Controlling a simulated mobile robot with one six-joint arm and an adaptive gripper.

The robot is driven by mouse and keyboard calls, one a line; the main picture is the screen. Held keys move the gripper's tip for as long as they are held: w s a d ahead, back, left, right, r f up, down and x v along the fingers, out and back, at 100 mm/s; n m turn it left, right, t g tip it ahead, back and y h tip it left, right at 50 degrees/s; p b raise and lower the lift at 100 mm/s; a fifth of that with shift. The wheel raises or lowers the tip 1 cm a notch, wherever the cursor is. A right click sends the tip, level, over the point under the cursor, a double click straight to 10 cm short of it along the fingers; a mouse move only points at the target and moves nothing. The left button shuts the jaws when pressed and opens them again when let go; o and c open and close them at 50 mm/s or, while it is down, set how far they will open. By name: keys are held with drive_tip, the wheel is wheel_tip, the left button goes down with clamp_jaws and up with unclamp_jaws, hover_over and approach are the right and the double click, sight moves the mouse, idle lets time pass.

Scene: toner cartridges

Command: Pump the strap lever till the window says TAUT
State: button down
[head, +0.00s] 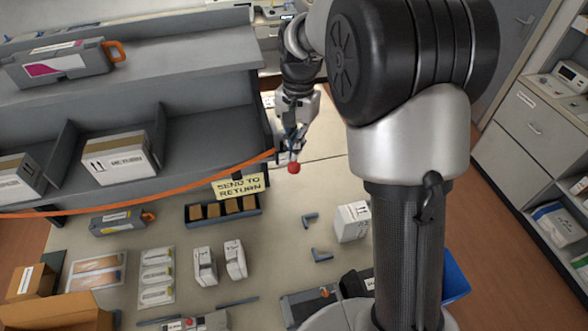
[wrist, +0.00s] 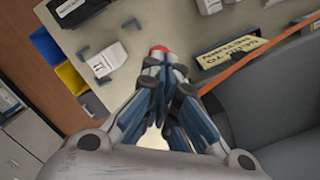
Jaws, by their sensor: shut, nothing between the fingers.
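An orange strap (head: 150,192) runs across the front of the grey shelf unit to its right end; it also shows in the wrist view (wrist: 240,65). A red ball knob (head: 294,168), likely the lever's end, sits just below my gripper (head: 291,145). In the wrist view the red knob (wrist: 158,49) shows just past the fingertips of my gripper (wrist: 161,66). The fingers are together with nothing between them. I cannot tell whether they touch the knob. The lever's shaft and the ratchet body are mostly hidden behind my gripper. No window wording is readable.
A white box (head: 352,221) and dark corner brackets (head: 321,255) are on the table. A RETURN box (head: 115,158) and a toner cartridge (head: 62,64) sit on the shelves.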

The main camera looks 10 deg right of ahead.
sight(295, 162)
drive_tip(key=shift+s+a+f+b, duration=0.1)
drive_tip(key=shift+f+b, duration=0.5)
drive_tip(key=shift+f, duration=0.5)
drive_tip(key=shift+f+b, duration=1.35)
drive_tip(key=shift+f, duration=0.9)
drive_tip(key=shift+r, duration=0.1)
drive_tip(key=w+d+p, duration=0.1)
drive_tip(key=w+d+r+p, duration=0.1)
drive_tip(key=shift+w+p, duration=0.2)
drive_tip(key=shift+p, duration=0.1)
